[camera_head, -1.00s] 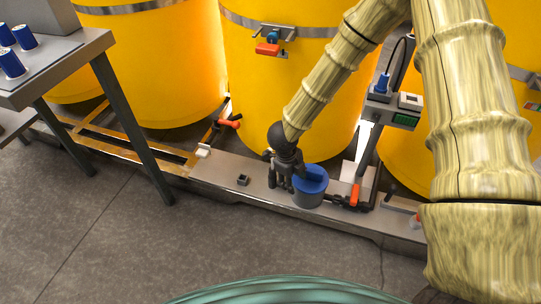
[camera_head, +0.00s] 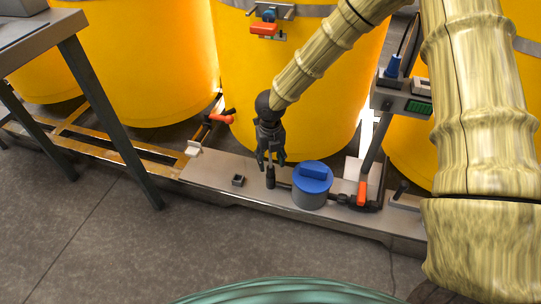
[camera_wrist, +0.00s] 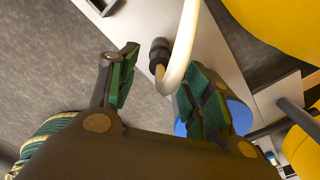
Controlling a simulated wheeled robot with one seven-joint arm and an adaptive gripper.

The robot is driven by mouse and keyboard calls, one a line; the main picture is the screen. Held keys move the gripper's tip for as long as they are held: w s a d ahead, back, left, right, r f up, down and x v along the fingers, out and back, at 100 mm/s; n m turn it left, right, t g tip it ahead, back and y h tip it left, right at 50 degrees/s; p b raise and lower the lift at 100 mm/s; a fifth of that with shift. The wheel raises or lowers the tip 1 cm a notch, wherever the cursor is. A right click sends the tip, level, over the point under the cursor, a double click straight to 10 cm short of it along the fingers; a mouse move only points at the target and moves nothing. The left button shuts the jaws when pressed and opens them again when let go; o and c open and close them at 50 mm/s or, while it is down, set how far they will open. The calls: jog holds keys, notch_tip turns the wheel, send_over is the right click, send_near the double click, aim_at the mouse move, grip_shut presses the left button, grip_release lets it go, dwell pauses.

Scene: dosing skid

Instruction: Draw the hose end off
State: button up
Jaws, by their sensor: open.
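A cream hose (camera_wrist: 188,35) curves down through the wrist view and bends back to a dark cylindrical fitting (camera_wrist: 158,52) on the pale skid plate. The hose bend lies between my fingers in that picture; I see no clear contact. My gripper (camera_wrist: 163,85) is open, with one green-padded finger on either side. In the head view my gripper (camera_head: 269,155) points down just above a dark upright fitting (camera_head: 270,178), left of the grey, blue-capped pump (camera_head: 310,195). The hose is not distinguishable in the head view.
Large yellow tanks (camera_head: 290,90) stand behind the skid plate (camera_head: 225,180). An orange-handled valve (camera_head: 362,193) and a post-mounted display box (camera_head: 405,103) stand to the right. A dark-legged table (camera_head: 110,120) is at left.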

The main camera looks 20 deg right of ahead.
aim_at(271, 167)
jog(key=shift+f+b, duration=1.15)
jog(key=shift+f, duration=1.4)
jog(key=shift+r, duration=0.1)
grip_shut()
